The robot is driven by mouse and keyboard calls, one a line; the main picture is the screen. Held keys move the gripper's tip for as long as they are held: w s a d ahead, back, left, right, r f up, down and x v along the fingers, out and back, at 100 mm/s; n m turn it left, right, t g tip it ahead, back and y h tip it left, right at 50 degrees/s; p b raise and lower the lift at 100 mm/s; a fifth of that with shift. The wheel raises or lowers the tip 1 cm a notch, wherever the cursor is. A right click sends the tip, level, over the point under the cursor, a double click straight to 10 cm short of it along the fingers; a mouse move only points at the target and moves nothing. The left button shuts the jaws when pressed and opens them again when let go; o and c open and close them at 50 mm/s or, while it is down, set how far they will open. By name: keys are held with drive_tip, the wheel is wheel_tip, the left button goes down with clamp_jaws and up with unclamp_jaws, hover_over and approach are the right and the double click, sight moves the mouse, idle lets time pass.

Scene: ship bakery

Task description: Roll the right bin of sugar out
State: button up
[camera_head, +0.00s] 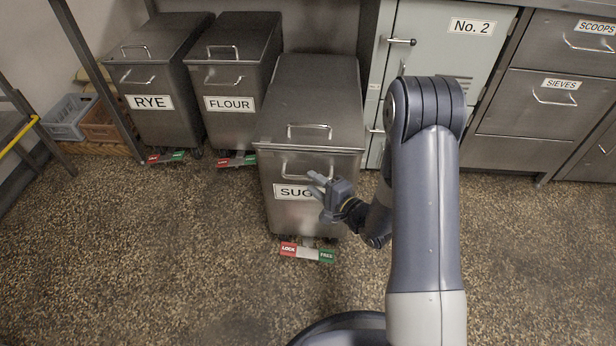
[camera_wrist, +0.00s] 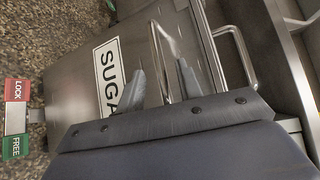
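The steel sugar bin (camera_head: 312,105) is the rightmost of three bins and stands further forward than the other two. Its label (camera_wrist: 108,75) is partly covered by my gripper in the head view. My gripper (camera_head: 320,195) is at the bin's front, by the lower front handle (camera_head: 307,168). In the wrist view the fingers (camera_wrist: 163,85) are spread, with the handle's bar (camera_wrist: 157,50) between them; contact is not clear. A red LOCK and green FREE pedal (camera_head: 308,252) sits at the bin's foot.
The flour bin (camera_head: 232,80) and rye bin (camera_head: 155,85) stand to the left, with crates (camera_head: 70,117) beyond. A pale No. 2 cabinet (camera_head: 440,50) and steel drawers (camera_head: 540,105) are to the right. The speckled floor (camera_head: 170,250) in front is clear.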

sight(306, 178)
drive_tip(key=p+v, duration=0.1)
drive_tip(key=v, duration=0.6)
drive_tip(key=shift+w+a, duration=0.1)
drive_tip(key=b+x, duration=0.2)
drive_tip(key=x, duration=0.8)
drive_tip(key=shift+f, duration=0.1)
drive_tip(key=shift+w+a, duration=0.25)
drive_tip(key=shift+w, duration=0.1)
drive_tip(key=shift+w+d, duration=0.1)
drive_tip(key=shift+w, duration=0.25)
